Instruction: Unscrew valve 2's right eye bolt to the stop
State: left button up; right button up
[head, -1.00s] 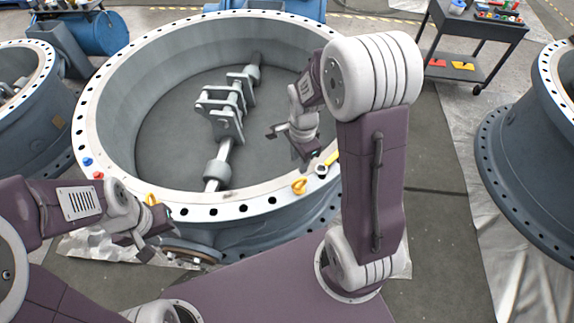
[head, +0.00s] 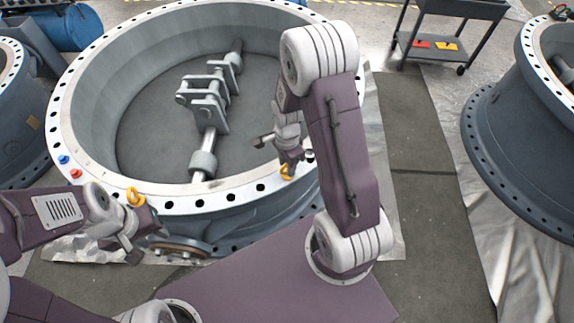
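The middle valve is a large blue-grey ring with a white drilled flange (head: 230,198). I cannot read a number on it. A yellow right eye bolt (head: 287,172) stands on the near right of the flange, partly covered by my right gripper. My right gripper (head: 276,153) is open, its fingers spread, with one finger at or just above the eye bolt. I cannot tell whether they touch. A yellow left eye bolt (head: 135,196) stands on the near left flange. My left gripper (head: 146,246) appears open and empty, low outside the ring below that bolt.
A blue knob (head: 63,159) and a red knob (head: 76,174) sit on the left flange. A small dark part (head: 309,155) lies beside my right gripper. Another valve (head: 520,120) stands at right, and a tool cart (head: 455,10) behind. The floor between is clear.

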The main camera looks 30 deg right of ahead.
grip_shut()
